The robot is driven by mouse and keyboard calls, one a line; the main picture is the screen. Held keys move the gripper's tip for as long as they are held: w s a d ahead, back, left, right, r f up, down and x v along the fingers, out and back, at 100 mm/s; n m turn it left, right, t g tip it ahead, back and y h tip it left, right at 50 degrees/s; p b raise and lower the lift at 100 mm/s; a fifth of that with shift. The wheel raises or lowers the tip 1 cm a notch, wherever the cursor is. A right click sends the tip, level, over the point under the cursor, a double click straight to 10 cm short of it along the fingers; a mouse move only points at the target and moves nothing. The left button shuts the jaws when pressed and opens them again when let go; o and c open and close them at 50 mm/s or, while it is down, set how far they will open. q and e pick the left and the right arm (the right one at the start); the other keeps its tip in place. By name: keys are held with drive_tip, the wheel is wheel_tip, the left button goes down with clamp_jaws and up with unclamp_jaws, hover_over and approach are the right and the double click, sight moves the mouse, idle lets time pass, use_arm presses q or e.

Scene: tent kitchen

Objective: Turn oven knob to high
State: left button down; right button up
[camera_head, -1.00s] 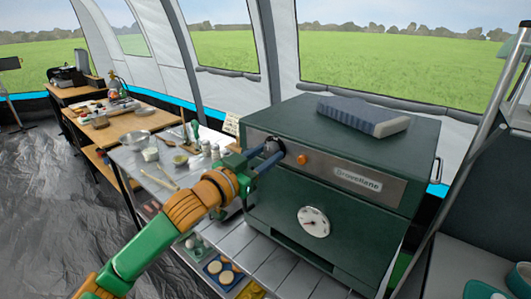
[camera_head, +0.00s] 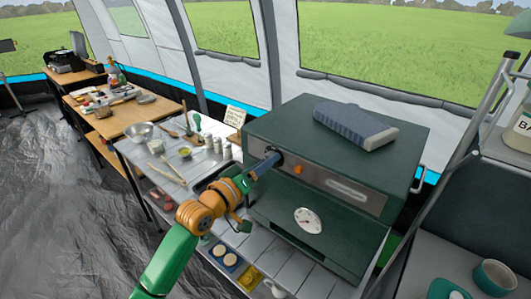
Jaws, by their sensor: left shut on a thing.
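The dark green oven (camera_head: 395,140) stands on a slatted metal surface. Its metal front panel carries a dark round knob (camera_head: 275,151) at the left end and a small orange light (camera_head: 297,169) beside it. My left gripper (camera_head: 268,162) reaches the panel from the lower left, its blue-grey fingers shut on the knob. The fingers hide much of the knob, and its setting cannot be read. A white round dial (camera_head: 308,220) sits on the oven door below. My right gripper is not in view.
A blue-grey folded cloth or pad (camera_head: 352,124) lies on the oven. A metal table (camera_head: 170,175) with bowls and jars stands to the left. A metal ladder-like frame (camera_head: 455,130) and a counter (camera_head: 425,245) are at the right.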

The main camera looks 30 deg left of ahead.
use_arm(q)
drive_tip(key=shift+r+n+p, duration=0.1)
drive_tip(key=shift+n+p, duration=1.05)
drive_tip(key=shift+n, duration=0.25)
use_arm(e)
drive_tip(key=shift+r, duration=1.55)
use_arm(q)
drive_tip(key=shift+c, duration=2)
unclamp_jaws()
drive_tip(key=shift+s, duration=0.1)
drive_tip(key=s+b, duration=0.2)
drive_tip(key=s, duration=0.5)
drive_tip(key=shift+a, duration=0.25)
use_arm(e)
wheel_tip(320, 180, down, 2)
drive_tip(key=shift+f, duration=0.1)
use_arm(q)
drive_tip(key=shift+w+r, duration=0.1)
